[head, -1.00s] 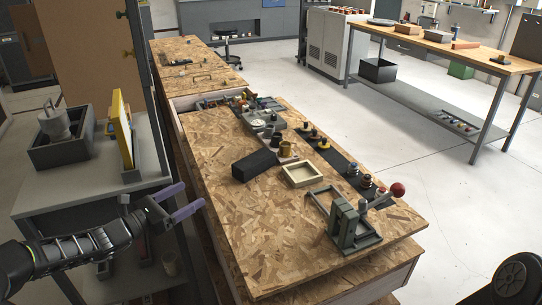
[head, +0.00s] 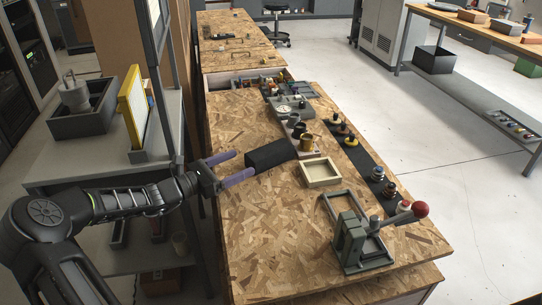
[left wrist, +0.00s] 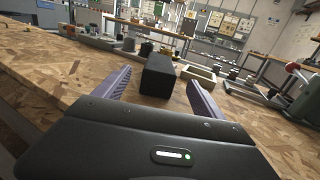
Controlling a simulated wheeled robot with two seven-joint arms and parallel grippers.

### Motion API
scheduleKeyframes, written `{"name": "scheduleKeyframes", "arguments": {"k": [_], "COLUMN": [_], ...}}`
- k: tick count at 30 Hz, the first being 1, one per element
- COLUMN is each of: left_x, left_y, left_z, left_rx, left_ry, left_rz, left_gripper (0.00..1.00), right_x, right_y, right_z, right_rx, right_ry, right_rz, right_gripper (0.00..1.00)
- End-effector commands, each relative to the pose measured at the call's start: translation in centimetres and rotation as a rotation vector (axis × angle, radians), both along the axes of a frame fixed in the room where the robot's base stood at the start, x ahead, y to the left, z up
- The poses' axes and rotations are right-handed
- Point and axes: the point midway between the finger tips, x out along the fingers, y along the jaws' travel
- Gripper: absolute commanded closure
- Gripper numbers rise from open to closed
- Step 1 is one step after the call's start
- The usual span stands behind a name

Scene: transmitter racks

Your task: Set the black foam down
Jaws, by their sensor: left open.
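The black foam (head: 271,155) is a dark block lying on the chipboard bench top (head: 285,235), left of a small pale wooden tray. My left gripper (head: 238,167) is open at the left end of the foam, its purple fingers pointing toward it. In the left wrist view the foam (left wrist: 158,75) stands out ahead between the two spread fingers (left wrist: 158,95). The fingers do not touch it there. My right gripper is not in view.
The pale tray (head: 320,173) and a grey lever press (head: 357,240) stand to the right of the foam. Cups (head: 306,142) stand behind it. A shelf rack (head: 90,150) stands close on the left. The front of the bench is clear.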

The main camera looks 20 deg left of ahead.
Motion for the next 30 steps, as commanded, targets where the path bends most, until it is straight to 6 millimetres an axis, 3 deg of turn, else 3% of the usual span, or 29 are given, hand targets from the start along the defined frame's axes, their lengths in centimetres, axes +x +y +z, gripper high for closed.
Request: {"name": "scheduleKeyframes", "arguments": {"k": [9, 23, 30], "left_x": [4.0, 4.9, 7.5], "left_y": [-2.5, -3.0, -4.7], "left_z": [0.0, 0.0, 0.0], "left_rx": [-0.002, -0.001, -0.003], "left_ry": [-0.003, -0.001, -0.003], "left_rz": [-0.002, -0.001, -0.003], "left_gripper": [0.20, 0.20, 0.20], "right_x": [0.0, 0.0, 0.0], "right_y": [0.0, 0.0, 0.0], "right_z": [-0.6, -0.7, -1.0], "right_rx": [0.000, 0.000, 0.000], "right_ry": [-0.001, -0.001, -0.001], "right_rz": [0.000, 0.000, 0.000], "right_gripper": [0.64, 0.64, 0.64]}}
